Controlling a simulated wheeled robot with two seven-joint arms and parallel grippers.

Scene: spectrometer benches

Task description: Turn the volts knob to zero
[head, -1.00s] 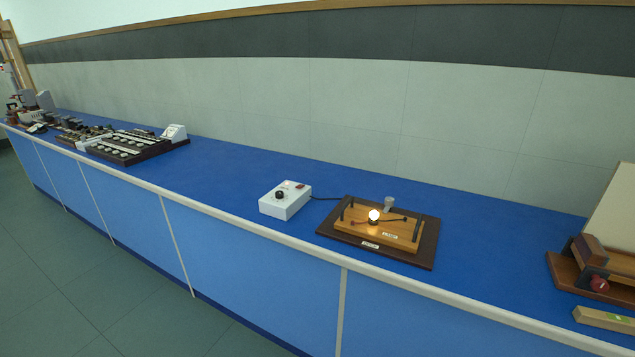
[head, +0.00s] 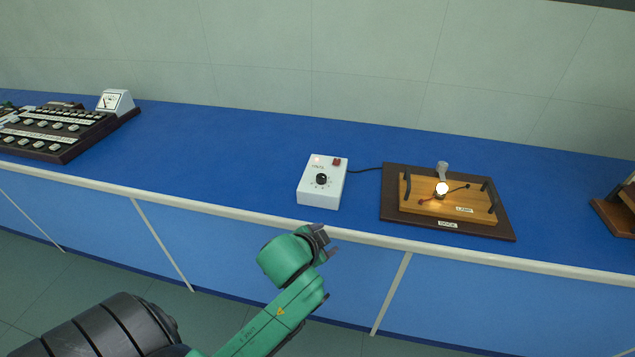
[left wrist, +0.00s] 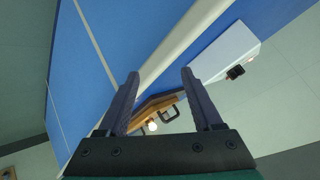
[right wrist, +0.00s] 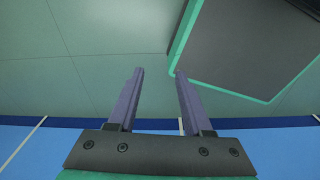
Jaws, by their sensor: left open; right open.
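The white control box (head: 308,190) stands near the front edge of the blue bench. Its black round volts knob (head: 321,179) sits on top with a ring of small marks; the pointer's setting is too small to tell. The box (left wrist: 214,52) and knob (left wrist: 236,72) also show in the left wrist view, right of the fingers. My left gripper (head: 328,243) is open and empty, in front of the bench edge and below the box, apart from it. In the left wrist view its fingers (left wrist: 160,82) are spread. My right gripper (right wrist: 159,82) is open and empty, over the floor.
A red switch (head: 337,162) is on the box. A cable joins it to a dark board (head: 395,205) carrying a wooden lamp stand with a lit bulb (head: 441,189). A meter panel (head: 70,145) stands at left. The bench between panel and box is clear.

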